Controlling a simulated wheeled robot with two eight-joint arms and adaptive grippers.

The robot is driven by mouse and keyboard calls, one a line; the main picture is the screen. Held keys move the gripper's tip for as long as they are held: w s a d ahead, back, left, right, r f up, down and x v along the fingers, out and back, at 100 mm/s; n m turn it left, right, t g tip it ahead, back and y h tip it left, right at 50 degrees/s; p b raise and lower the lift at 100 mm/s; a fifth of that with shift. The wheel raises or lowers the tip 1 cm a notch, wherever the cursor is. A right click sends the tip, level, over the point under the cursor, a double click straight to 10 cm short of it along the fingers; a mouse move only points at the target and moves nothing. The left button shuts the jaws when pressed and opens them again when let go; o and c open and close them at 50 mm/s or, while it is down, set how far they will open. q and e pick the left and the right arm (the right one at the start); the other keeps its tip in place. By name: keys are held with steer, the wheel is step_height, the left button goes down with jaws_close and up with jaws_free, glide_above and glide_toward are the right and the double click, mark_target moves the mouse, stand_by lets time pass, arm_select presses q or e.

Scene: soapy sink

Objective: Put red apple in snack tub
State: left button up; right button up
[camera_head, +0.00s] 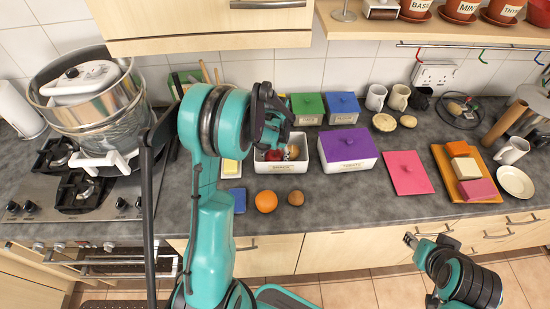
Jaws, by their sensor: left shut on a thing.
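The snack tub (286,168) is a white open box with a label on its front, on the worktop left of the purple-lidded tub. The red apple (273,155) shows as a small red patch at the tub's opening, just below my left gripper (273,138). My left gripper is over the tub and shut on the apple; its fingers hide much of the grip. I cannot tell whether the apple touches the tub floor. My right gripper (412,240) is low at the right, in front of the cupboards, away from the tub; its jaws are unclear.
A brown round item (292,153) sits in the tub. An orange (266,201) and a kiwi-like fruit (296,198) lie in front of it. The purple-lidded tub (347,147) stands to the right, a butter dish (231,168) to the left. The front worktop is mostly clear.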

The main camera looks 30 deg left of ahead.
arm_select(q)
steer(key=shift+f, duration=0.15)
steer(key=o, duration=1.2)
steer(key=shift+o, duration=0.2)
